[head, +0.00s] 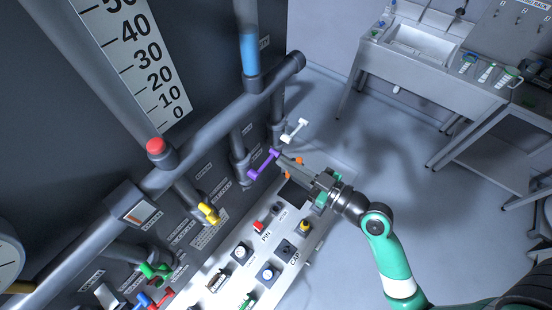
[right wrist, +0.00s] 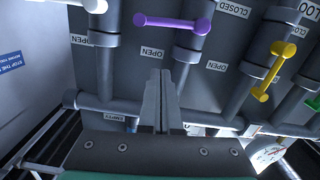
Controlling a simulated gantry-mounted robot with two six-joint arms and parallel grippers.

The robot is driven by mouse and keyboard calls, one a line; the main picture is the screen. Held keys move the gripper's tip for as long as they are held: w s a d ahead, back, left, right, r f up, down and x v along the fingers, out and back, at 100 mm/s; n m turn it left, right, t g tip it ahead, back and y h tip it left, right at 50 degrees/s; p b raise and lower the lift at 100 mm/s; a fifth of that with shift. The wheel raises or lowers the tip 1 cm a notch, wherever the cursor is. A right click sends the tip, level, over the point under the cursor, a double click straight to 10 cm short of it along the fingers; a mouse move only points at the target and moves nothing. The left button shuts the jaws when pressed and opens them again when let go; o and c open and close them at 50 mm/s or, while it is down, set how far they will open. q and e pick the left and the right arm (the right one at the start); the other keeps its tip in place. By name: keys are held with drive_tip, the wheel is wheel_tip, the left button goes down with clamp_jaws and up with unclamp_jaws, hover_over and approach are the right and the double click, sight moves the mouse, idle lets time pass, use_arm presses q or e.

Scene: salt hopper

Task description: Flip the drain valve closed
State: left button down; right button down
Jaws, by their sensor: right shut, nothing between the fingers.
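Several coloured valve handles sit on the grey pipes; I cannot read which one is marked as the drain valve. The purple handle (head: 263,164) also shows in the right wrist view (right wrist: 170,22), lying crosswise on its pipe near OPEN and CLOSED labels. The white handle (head: 294,130) is just beyond it and shows partly at the top of the right wrist view (right wrist: 92,4). My right gripper (head: 281,158) is shut and empty, its tips close to the purple handle in the head view. In the right wrist view, its fingers (right wrist: 162,74) point below that handle, apparently apart from it. My left gripper is out of view.
A yellow handle (head: 208,213), a green handle (head: 155,271) and a red handle (head: 160,298) stand nearer along the pipes. A control panel (head: 225,262) with knobs lies below them. A sink bench (head: 415,47) stands back right. The floor between is clear.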

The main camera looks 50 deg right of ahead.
sight(269, 162)
drive_tip(key=w+f, duration=0.4)
drive_tip(key=shift+d+b, duration=0.1)
drive_tip(key=shift+b, duration=0.2)
drive_tip(key=shift+d+f+b, duration=0.1)
drive_tip(key=shift+f+b, duration=0.85)
drive_tip(key=shift+b, duration=0.25)
